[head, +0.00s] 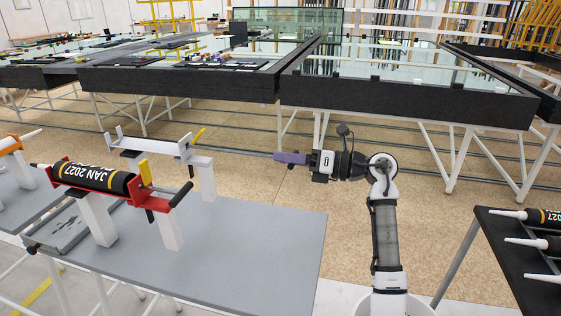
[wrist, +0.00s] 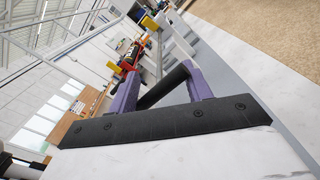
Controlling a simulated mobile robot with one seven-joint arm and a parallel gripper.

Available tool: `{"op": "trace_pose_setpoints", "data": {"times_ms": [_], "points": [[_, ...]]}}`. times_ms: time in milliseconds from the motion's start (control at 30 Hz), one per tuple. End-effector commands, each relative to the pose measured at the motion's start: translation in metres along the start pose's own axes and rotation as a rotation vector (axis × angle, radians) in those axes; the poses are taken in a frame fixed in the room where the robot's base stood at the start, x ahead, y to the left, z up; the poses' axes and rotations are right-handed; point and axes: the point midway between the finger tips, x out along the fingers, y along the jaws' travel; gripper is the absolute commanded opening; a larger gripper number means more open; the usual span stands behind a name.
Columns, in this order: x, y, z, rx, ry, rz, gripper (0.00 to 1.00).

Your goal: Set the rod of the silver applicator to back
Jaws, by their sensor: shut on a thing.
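The silver applicator (head: 150,144) lies across its white posts on the grey table and is empty, with a yellow lever (head: 198,136) at its right end. My gripper (head: 276,157) has purple fingers and is off to the right of it, beyond the table's edge. In the wrist view, the fingers (wrist: 160,90) are shut on a black bar-shaped handle (wrist: 163,87). It looks like the handle of the silver applicator's rod. A thin rod (wrist: 159,60) seems to lead from it towards the applicators. In the head view, the fingers hide the handle.
A red applicator (head: 159,203) holding a black "JAN 2027" cartridge (head: 95,177) stands in front on the grey table (head: 250,225). A dark table (head: 500,240) with cartridges is at right. Large black-edged glass tables (head: 400,100) stand behind. Open floor surrounds my gripper.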

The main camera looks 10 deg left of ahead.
Motion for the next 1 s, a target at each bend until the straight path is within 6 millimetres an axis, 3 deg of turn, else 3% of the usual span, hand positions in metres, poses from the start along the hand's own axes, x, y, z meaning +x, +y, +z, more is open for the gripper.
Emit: {"op": "trace_pose_setpoints", "data": {"times_ms": [100,133,200,567,667,1000], "points": [[-0.004,0.000,0.000,-0.011,-0.002,-0.004,0.09],[-0.004,0.000,0.000,-0.011,-0.002,-0.004,0.52],[-0.004,-0.001,0.000,-0.010,-0.002,-0.004,0.59],[-0.009,-0.001,-0.001,-0.005,-0.002,-0.003,0.59],[-0.022,-0.002,-0.002,-0.005,-0.003,-0.004,0.59],[-0.100,-0.002,-0.002,-0.007,-0.004,-0.006,0.59]]}}
